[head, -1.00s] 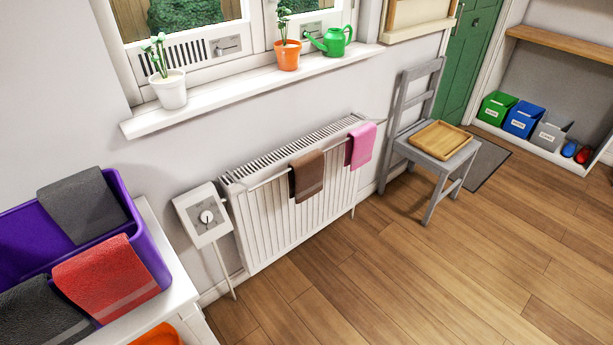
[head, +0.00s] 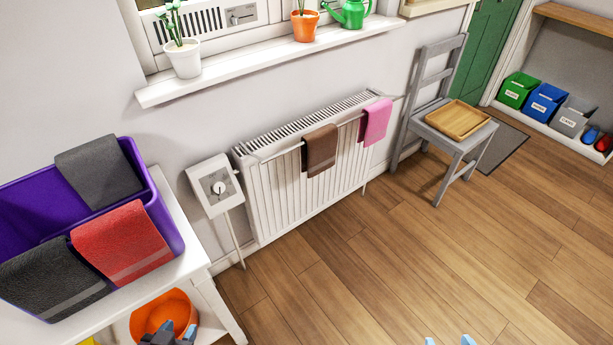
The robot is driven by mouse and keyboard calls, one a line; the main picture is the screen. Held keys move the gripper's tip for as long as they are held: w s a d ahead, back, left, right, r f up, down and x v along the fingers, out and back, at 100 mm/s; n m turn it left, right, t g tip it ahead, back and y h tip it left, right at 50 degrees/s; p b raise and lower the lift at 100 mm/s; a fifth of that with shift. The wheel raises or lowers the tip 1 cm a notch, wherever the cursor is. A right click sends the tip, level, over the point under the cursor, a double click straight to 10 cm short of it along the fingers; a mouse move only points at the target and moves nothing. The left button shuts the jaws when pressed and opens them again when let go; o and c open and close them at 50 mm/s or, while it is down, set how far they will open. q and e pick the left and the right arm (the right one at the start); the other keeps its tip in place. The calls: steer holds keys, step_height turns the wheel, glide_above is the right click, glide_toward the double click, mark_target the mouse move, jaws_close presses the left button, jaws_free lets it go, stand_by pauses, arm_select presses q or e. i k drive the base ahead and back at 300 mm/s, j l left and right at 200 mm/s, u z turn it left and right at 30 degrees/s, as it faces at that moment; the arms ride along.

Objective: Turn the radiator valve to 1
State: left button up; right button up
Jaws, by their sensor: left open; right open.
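The radiator valve is a white box with a round white dial (head: 218,188) on a grey plate, on the wall at the left end of the white radiator (head: 300,195). A pipe runs down from the box to the floor. The dial's numbers are too small to read. My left gripper (head: 170,337) is open at the bottom edge, in front of the orange bowl and well below the valve. My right gripper (head: 449,341) shows only its light blue fingertips at the bottom edge, open and over the floor. Both are apart from the valve.
A white table (head: 190,238) left of the valve bears a purple bin (head: 168,205) with towels; an orange bowl (head: 150,318) sits below. Brown (head: 320,150) and pink (head: 376,120) towels hang on the radiator. A grey chair (head: 455,145) stands to the right. The wooden floor (head: 400,270) is clear.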

mark_target(218, 186)
steer(key=i+j+u, duration=0.15)
steer(key=u, duration=0.35)
steer(key=i+j+u, duration=0.15)
steer(key=u, duration=0.3)
steer(key=i+u, duration=0.15)
steer(key=u, duration=0.35)
